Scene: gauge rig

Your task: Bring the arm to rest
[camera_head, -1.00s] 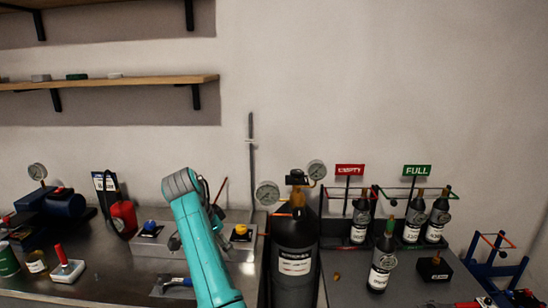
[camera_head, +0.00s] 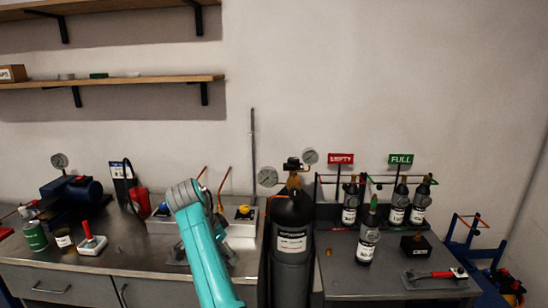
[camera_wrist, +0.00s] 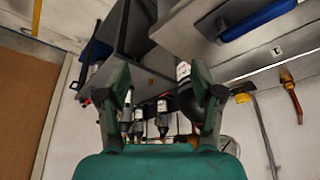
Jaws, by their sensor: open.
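My teal arm rises from the bottom middle of the head view, in front of the workbench (camera_head: 130,250), with its grey elbow near the bench controls. My gripper (camera_wrist: 160,78) shows in the wrist view with its two dark fingers wide apart. Nothing is held between them. In the head view the gripper is mostly hidden behind my arm. The wrist view looks tilted, with bottles and bench parts beyond the fingers.
A large black cylinder (camera_head: 292,253) with gauges stands right of my arm. Small bottles stand under the EMPTY sign (camera_head: 341,159) and FULL sign (camera_head: 401,160); one bottle (camera_head: 367,240) stands in front. A red-handled tool (camera_head: 435,275) lies at the right table's front edge. Shelves hang upper left.

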